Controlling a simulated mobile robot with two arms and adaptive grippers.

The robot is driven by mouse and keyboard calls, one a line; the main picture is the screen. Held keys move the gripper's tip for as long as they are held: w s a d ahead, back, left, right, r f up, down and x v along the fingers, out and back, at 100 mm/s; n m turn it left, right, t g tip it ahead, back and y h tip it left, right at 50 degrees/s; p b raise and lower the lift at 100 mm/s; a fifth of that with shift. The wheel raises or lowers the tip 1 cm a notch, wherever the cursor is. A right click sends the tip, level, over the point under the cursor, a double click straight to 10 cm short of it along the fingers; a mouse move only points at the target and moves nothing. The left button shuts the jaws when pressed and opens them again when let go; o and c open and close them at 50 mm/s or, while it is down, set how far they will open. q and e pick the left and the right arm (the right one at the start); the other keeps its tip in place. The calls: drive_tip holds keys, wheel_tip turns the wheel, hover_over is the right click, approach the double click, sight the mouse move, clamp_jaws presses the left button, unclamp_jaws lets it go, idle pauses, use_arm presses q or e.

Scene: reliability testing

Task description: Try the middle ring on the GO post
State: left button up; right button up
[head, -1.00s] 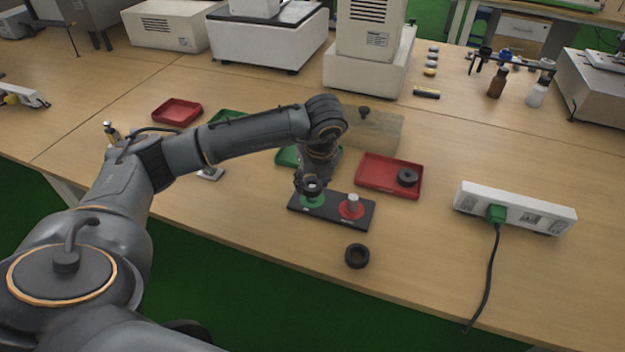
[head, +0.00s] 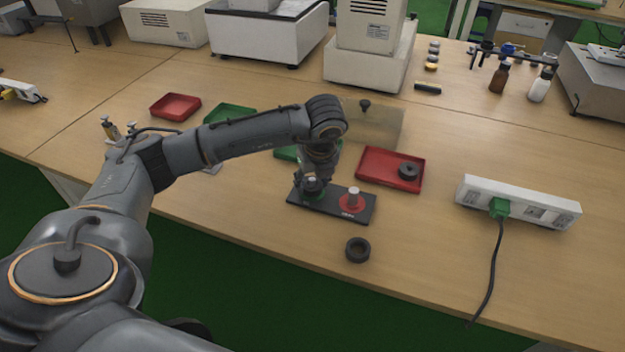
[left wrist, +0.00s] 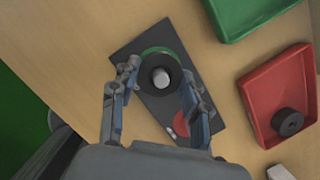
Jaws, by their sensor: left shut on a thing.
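A dark plate (head: 330,211) on the bench carries two pale posts. The GO post (head: 312,181) stands over a green disc (left wrist: 152,51), and the other post (head: 353,193) over a red disc (head: 345,208). My left gripper (head: 312,188) points down over the green end, shut on a black ring (left wrist: 148,82). The ring is around the GO post, whose pale top shows through its hole in the left wrist view (left wrist: 162,76). I cannot tell if the ring rests on the disc. My right gripper is out of view.
A black ring (head: 358,250) lies on the bench in front of the plate. Another ring (head: 408,172) lies in a red tray (head: 376,165). A white power strip (head: 540,207) with a cable is at the right. Green trays (head: 228,111) are partly behind my arm.

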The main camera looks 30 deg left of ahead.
sight(311, 177)
use_arm(q)
drive_tip(key=shift+r, duration=0.15)
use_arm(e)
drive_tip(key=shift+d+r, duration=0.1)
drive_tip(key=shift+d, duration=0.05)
use_arm(q)
drive_tip(key=shift+r+p, duration=1.05)
drive_tip(key=shift+r, duration=0.65)
drive_tip(key=shift+r+p, duration=0.75)
drive_tip(key=shift+r, duration=0.8)
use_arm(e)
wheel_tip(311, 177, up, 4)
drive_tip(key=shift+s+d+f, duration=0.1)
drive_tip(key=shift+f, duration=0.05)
